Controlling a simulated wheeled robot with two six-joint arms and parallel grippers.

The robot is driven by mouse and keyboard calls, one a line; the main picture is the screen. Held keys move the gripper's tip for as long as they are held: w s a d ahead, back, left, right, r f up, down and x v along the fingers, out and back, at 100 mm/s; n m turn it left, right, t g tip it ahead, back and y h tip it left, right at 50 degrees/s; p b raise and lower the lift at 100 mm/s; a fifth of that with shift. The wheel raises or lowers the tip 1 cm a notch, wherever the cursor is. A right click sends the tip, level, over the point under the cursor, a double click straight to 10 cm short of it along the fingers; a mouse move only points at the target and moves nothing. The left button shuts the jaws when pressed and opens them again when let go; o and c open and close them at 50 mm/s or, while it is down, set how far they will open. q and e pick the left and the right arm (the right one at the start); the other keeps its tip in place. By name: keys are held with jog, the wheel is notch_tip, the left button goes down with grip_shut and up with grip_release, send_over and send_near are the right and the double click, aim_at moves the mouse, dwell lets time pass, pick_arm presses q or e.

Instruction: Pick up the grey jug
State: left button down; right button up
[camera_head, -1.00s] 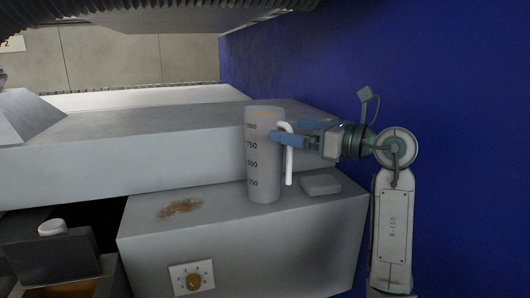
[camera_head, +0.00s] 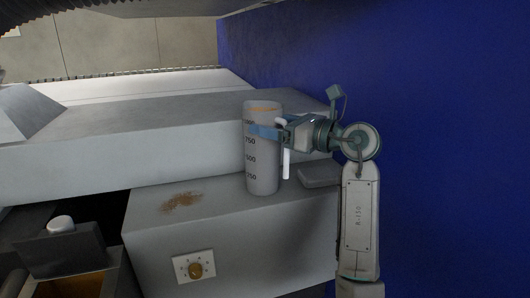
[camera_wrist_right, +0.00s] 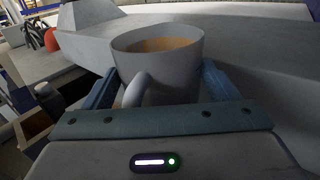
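The grey jug (camera_head: 262,165) stands upright on a grey box-shaped housing (camera_head: 150,235), with dark measuring marks and a white handle (camera_head: 286,150) on its right side. Something orange-brown shows inside its rim; it also shows in the right wrist view (camera_wrist_right: 175,60). My right gripper (camera_head: 265,132) comes in from the right at the jug's upper part. Its blue fingers lie one on each side of the jug body, with the handle between them. They look open around it; firm contact cannot be made out. My left gripper is not in view.
A grey block (camera_head: 319,174) lies right of the jug on the housing. A brown stain (camera_head: 182,202) is left of it, and a dial (camera_head: 195,265) is on the front. A long grey machine body (camera_head: 120,130) runs behind. A dark box (camera_head: 62,250) stands at lower left.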

aim_at(279, 111)
jog(key=shift+r, duration=0.1)
jog(key=c, duration=1)
jog(key=shift+r, duration=0.15)
jog(key=shift+c, duration=0.2)
jog(key=shift+r+b, duration=1.3)
jog(key=shift+r, duration=0.1)
jog(key=shift+s+b, duration=0.3)
jog(key=s+d+r+b, duration=0.1)
jog(key=s+b, duration=0.5)
jog(key=s, duration=0.9)
jog(key=shift+d+r, duration=0.4)
jog(key=shift+d, duration=0.4)
